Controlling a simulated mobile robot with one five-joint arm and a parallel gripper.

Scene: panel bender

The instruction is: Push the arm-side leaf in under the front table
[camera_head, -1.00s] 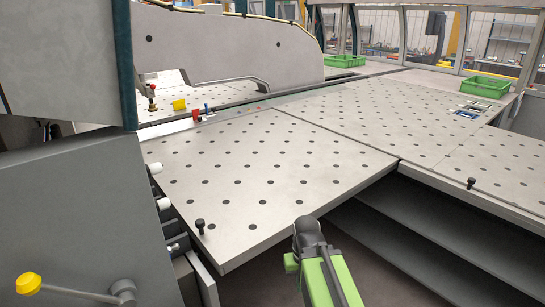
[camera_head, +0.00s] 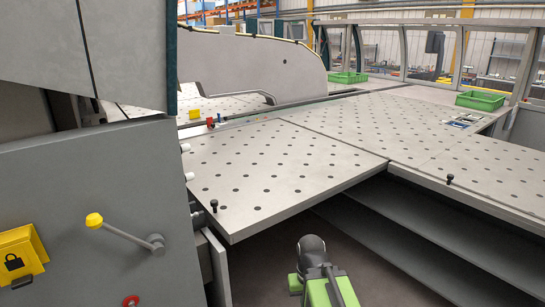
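The arm-side leaf (camera_head: 275,170) is most likely the perforated grey plate in the middle, standing out toward me. A black knob (camera_head: 214,205) stands up at its near left corner. The front table (camera_head: 480,175) is the larger perforated surface to its right, with a black knob (camera_head: 450,179) near its front edge. The leaf looks about level with the table top, with a seam between them. My green and dark arm shows at the bottom centre, in front of the leaf's near edge and apart from the knob. My gripper's fingers cannot be made out.
A grey machine cabinet (camera_head: 100,190) at left carries a yellow-knobbed lever (camera_head: 125,235) and a yellow lock box (camera_head: 20,255). A dark open shelf (camera_head: 400,240) lies under the front table. Green bins (camera_head: 480,100) stand farther back. Floor shows below the leaf.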

